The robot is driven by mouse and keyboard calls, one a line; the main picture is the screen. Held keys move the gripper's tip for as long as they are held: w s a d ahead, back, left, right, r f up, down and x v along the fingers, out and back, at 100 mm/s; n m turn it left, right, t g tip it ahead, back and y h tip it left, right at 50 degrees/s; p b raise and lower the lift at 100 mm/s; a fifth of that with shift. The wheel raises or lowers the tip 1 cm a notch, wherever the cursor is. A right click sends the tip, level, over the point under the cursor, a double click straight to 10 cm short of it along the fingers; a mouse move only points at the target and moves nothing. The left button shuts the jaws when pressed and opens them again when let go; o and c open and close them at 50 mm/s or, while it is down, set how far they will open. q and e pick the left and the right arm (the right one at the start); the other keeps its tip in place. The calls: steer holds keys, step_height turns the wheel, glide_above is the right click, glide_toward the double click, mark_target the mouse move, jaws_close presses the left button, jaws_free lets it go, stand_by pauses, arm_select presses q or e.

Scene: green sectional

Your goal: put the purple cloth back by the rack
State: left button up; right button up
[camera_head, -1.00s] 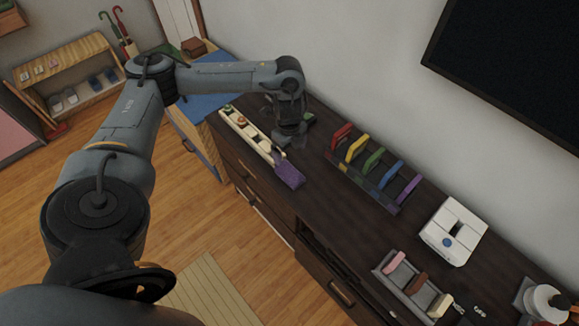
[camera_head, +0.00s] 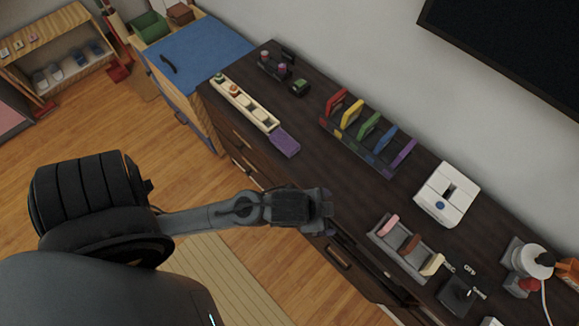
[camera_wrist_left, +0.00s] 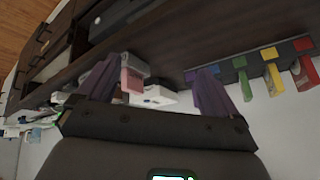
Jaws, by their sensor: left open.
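A flat purple piece (camera_head: 285,144), which looks like the purple cloth, lies on the dark dresser against the near end of a cream strip tray (camera_head: 262,118). My left gripper (camera_head: 328,226) is at the dresser's front edge, apart from cloth and rack. In the left wrist view its two purplish fingers (camera_wrist_left: 155,72) are spread and empty. My right gripper is out of view.
A grey holder (camera_head: 380,242) with pink, brown and cream blocks stands right of my left gripper. A white box (camera_head: 447,194) sits behind it. The dresser between tray and rack is clear.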

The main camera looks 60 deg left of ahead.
arm_select(q)
steer(key=s+a+f+n+g+y, duration=0.1)
steer(key=s+a+n+g, duration=0.1)
steer(key=s+a, duration=0.3)
steer(key=s+n, duration=0.1)
steer(key=s, duration=0.2)
steer(key=shift+f+n+g, duration=0.4)
steer(key=shift+a, duration=0.1)
step_height(320, 180, up, 25)
steer(key=p, duration=2.5)
step_height(320, 180, down, 47)
steer(key=b, duration=4.6)
steer(key=shift+b, duration=0.35)
steer(key=shift+r, duration=0.25)
steer(key=shift+c, duration=0.4)
